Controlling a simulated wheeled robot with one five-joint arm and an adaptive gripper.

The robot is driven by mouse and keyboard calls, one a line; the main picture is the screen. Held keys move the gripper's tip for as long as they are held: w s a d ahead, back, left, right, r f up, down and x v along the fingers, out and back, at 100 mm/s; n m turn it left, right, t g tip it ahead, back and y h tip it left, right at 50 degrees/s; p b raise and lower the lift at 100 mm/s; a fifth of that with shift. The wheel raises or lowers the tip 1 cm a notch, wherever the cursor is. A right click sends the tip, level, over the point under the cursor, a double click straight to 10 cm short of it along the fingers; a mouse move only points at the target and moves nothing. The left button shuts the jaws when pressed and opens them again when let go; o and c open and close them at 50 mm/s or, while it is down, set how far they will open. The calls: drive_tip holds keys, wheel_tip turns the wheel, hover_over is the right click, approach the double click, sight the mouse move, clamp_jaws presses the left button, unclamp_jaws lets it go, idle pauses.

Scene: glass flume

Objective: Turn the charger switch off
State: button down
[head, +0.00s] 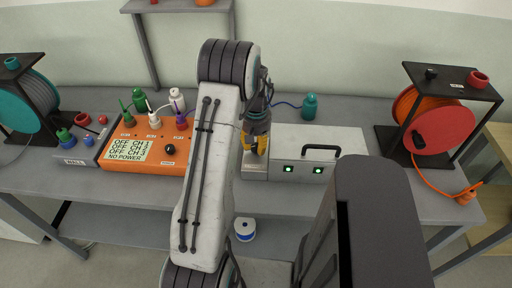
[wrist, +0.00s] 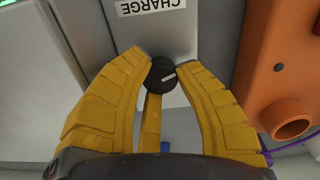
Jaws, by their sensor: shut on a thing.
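The charger (head: 315,150) is a grey box with a black handle and two lit green lights, standing on the bench. In the wrist view its grey face (wrist: 90,20) has a CHARGE label (wrist: 150,6), seen upside down. The charger switch (wrist: 162,84) is a round black knob with a white pointer line, tilted slightly from level in that view. My gripper (wrist: 163,68) has its yellow fingers closed around the knob from both sides. In the head view my gripper (head: 256,145) is at the charger's left end, and the switch is hidden there.
An orange power box (head: 115,160) stands left of the charger; its display reads OFF for several channels and NO POWER. Its orange side (wrist: 270,50) is close right of my gripper in the wrist view. Cable reels stand at left (head: 40,95) and right (head: 440,130).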

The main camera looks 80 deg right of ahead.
sight(256, 146)
drive_tip(key=shift+f+n, duration=0.1)
drive_tip(key=shift+n, duration=0.6)
drive_tip(key=c, duration=1.2)
unclamp_jaws()
wheel_tip(256, 146, up, 12)
drive_tip(key=shift+r, duration=0.1)
